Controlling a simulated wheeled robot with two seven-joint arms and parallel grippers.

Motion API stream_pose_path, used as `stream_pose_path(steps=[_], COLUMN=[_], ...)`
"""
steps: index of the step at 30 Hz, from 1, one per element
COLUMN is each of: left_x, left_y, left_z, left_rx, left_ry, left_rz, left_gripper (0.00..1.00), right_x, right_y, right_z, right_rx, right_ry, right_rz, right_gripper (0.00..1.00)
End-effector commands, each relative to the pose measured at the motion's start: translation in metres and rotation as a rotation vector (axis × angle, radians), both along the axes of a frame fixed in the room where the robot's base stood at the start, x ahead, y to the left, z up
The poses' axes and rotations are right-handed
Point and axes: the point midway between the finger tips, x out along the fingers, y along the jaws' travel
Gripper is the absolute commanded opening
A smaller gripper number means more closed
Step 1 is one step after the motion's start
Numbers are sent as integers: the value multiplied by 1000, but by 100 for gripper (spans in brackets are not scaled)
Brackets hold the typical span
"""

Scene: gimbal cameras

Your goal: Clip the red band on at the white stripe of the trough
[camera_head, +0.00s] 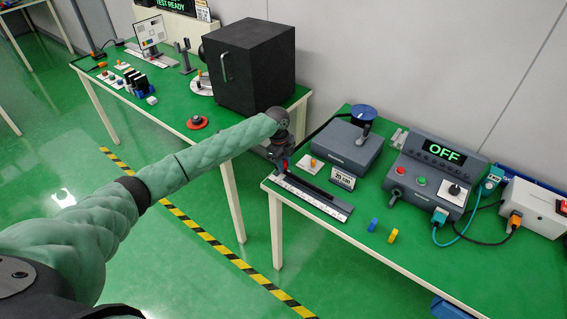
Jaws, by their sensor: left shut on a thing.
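The trough (318,199) is a long dark channel with a pale, marked front face, lying along the front edge of the right-hand green table. My left gripper (283,158) is above the trough's left end, pointing down. It is shut on a small red piece, the red band (285,164), mostly hidden by the fingers. I cannot tell whether the band touches the trough. The white stripe is too small to make out from here. My right gripper is out of view.
A blue piece (373,225) and a yellow piece (392,236) stand right of the trough. Behind it are an orange-button block (312,163), a small sign (343,179) and a grey device (345,148). A control box reading OFF (437,177) and cables are at right.

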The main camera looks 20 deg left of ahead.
Motion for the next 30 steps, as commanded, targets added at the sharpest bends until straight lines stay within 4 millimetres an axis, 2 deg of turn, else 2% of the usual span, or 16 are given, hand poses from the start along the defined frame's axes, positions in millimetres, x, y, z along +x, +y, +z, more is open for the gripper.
stream_pose_path(steps=[22, 23, 24, 26, 30], left_x=[0, 0, 0, 0, 0], left_y=[0, 0, 0, 0, 0], left_z=[-15, -15, -15, -15, -15], left_rx=[0, 0, 0, 0, 0], left_ry=[1, 0, 0, 0, 0], left_rz=[0, 0, 0, 0, 0], left_gripper=[3, 31, 38, 50, 50], right_x=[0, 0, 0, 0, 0], right_y=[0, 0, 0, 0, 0], right_z=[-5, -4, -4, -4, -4], right_rx=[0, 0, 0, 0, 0], right_ry=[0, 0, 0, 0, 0], right_rz=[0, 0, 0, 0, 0], right_gripper=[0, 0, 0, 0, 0])
